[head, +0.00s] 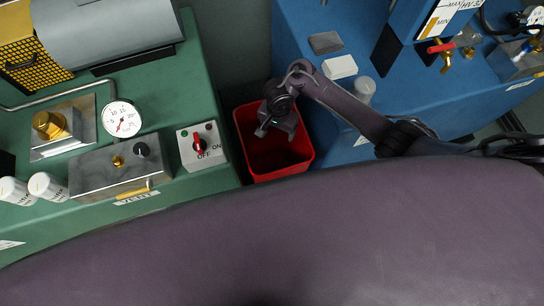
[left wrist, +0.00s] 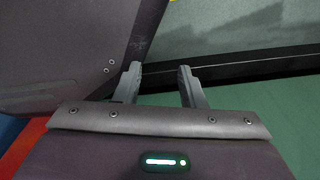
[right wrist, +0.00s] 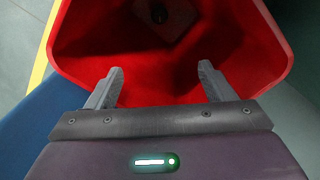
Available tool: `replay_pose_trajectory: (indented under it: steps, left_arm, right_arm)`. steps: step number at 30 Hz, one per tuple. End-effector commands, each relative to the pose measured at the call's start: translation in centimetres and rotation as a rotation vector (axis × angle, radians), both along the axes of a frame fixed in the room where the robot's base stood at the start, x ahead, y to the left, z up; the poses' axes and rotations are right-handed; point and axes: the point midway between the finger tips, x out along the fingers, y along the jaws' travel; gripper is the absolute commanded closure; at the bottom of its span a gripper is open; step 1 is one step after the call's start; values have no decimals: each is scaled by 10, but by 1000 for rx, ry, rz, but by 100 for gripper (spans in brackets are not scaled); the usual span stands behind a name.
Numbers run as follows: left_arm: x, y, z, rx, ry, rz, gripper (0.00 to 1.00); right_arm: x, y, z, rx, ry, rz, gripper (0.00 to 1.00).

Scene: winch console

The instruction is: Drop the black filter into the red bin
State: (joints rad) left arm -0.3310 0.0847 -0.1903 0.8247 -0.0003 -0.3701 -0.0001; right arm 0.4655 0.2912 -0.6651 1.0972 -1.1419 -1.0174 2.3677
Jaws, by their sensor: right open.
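The red bin (head: 246,122) stands on the floor between the green and blue consoles. My right gripper (head: 277,134) is over the bin's mouth. In the right wrist view, my right gripper (right wrist: 161,82) is open with nothing between its fingers, and the bin's red wall (right wrist: 215,60) lies beyond them. A small dark thing (right wrist: 158,13) shows on a grey patch deep inside the bin; I cannot tell for sure that it is the black filter. My left gripper (left wrist: 158,70) is open and empty in the left wrist view, near a green surface; the head view does not show it.
The green console (head: 200,80) at left carries a gauge (head: 122,119), a switch box (head: 202,146), a grey valve block (head: 100,177) and white bottles.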

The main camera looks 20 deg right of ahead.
Motion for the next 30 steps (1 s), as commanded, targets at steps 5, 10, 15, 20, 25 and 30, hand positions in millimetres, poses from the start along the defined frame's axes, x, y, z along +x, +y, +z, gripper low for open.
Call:
replay_pose_trajectory:
  steps: [5, 10, 15, 20, 25, 30]
  left_arm:
    - [0, 0, 1, 0, -1, 0, 64]
    - [-18, 2, 2, 0, 10, -3, 64]
    - [-46, 9, 8, 4, 23, -7, 64]
    - [-54, 10, 18, 4, 23, -8, 64]
    - [-53, 10, 22, 4, 23, -7, 64]
    - [-53, 10, 21, 4, 23, -7, 64]
  right_arm:
    - [-1, 0, 0, 0, 1, 0, 24]
    - [-1, 0, 17, 1, 1, 1, 24]
    - [0, 1, 48, 1, 0, 1, 24]
    - [0, 1, 70, 2, 1, 0, 24]
    - [0, 0, 78, -1, 1, 1, 24]
    - [0, 0, 78, -1, 1, 1, 24]
